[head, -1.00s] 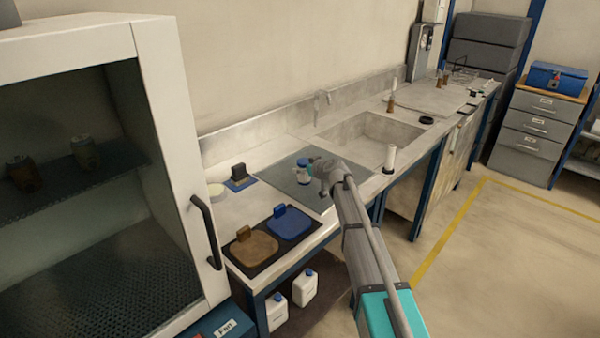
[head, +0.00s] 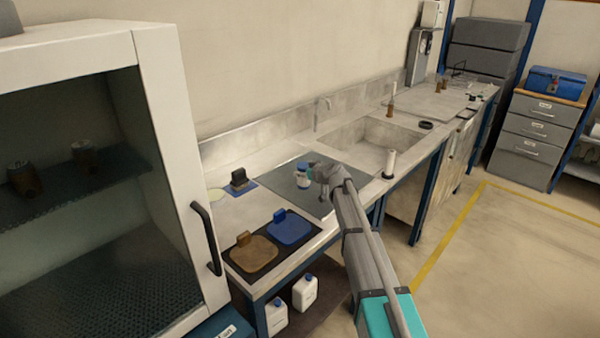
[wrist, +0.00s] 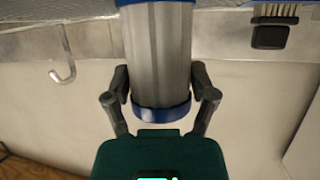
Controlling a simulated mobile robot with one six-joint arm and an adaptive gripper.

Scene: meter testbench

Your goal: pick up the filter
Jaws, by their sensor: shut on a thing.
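The filter is a grey cylinder with blue rims. It shows in the wrist view (wrist: 157,52), upright between my fingers, and small in the head view (head: 303,178) over the dark grey mat (head: 277,187). My gripper (wrist: 160,88) is shut on it, one finger on each side near one blue rim. In the head view my gripper (head: 320,172) comes in from the right of the filter. I cannot tell whether the filter's lower end touches the mat.
A sink (head: 380,140) lies behind and right of the mat. A white cylinder (head: 390,163) stands at the counter's front edge. A brown pad (head: 253,252) and a blue pad (head: 290,230) lie in front. A dark brush (head: 239,178) stands left. A white cabinet (head: 160,120) closes off the left.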

